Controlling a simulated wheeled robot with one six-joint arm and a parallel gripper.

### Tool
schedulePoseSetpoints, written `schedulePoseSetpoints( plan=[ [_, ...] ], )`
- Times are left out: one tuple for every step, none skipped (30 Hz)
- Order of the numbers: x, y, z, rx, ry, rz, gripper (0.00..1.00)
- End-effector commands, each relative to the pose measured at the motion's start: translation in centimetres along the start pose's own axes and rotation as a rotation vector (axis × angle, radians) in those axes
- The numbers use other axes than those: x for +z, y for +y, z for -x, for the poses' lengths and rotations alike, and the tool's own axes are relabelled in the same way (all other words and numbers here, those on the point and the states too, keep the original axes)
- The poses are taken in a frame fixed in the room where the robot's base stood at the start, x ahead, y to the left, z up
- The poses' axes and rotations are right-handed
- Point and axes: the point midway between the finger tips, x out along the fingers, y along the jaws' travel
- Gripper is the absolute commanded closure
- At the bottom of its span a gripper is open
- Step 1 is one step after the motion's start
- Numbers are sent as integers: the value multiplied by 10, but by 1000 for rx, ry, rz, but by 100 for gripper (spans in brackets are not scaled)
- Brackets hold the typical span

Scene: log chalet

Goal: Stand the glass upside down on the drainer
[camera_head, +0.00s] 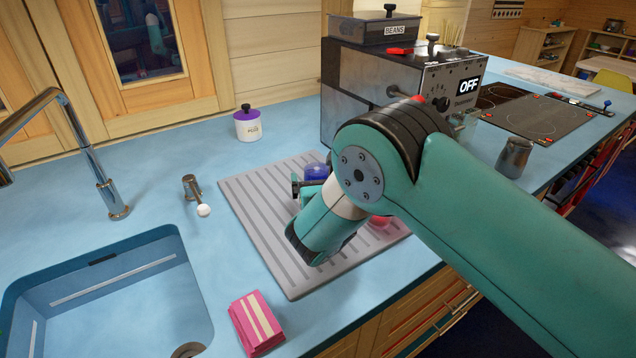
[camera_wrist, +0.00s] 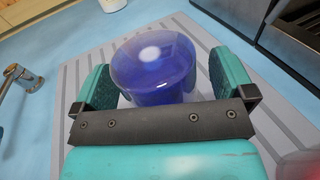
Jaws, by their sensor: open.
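The blue, see-through glass (camera_wrist: 153,72) stands on the grey ribbed drainer (camera_wrist: 75,72), between the fingers of my gripper (camera_wrist: 160,85). The fingers are open, with a visible gap on each side of the glass. Its top is a smooth round face with a pale spot; I cannot tell for sure whether this is base or mouth. In the head view the glass (camera_head: 316,172) shows just past my gripper (camera_head: 308,187), and my arm covers much of the drainer (camera_head: 262,236).
A red object (camera_head: 380,220) sits on the drainer, partly behind my arm. A coffee machine (camera_head: 375,85) stands behind the drainer. A lidded white pot (camera_head: 248,125), a tap (camera_head: 112,190), a sink (camera_head: 110,300) and pink sponges (camera_head: 256,324) are around it.

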Motion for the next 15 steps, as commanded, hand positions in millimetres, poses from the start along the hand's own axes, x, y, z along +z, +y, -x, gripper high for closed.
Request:
schedulePoseSetpoints(
  plan=[
    [-1, 0, 1, 0, 1, 0, 0],
    [-1, 0, 3, 1, 1, 1, 0],
    [-2, 1, 6, 1, 3, 2, 0],
    [-2, 1, 9, 1, 3, 2, 0],
    [-3, 1, 13, 2, 3, 3, 0],
    [-4, 1, 19, 2, 3, 3, 0],
    [-4, 1, 24, 2, 3, 4, 0],
    [-4, 2, 30, 4, 3, 4, 0],
    [-6, 2, 40, 4, 4, 6, 0],
    [-6, 2, 47, 3, 4, 6, 0],
    [-6, 2, 54, 5, 3, 5, 0],
    [-6, 2, 64, 6, 3, 6, 0],
    [-7, 2, 72, 5, 5, 6, 0],
    [-6, 2, 80, 4, 4, 6, 0],
    [-6, 2, 90, 5, 2, 7, 0]
  ],
)
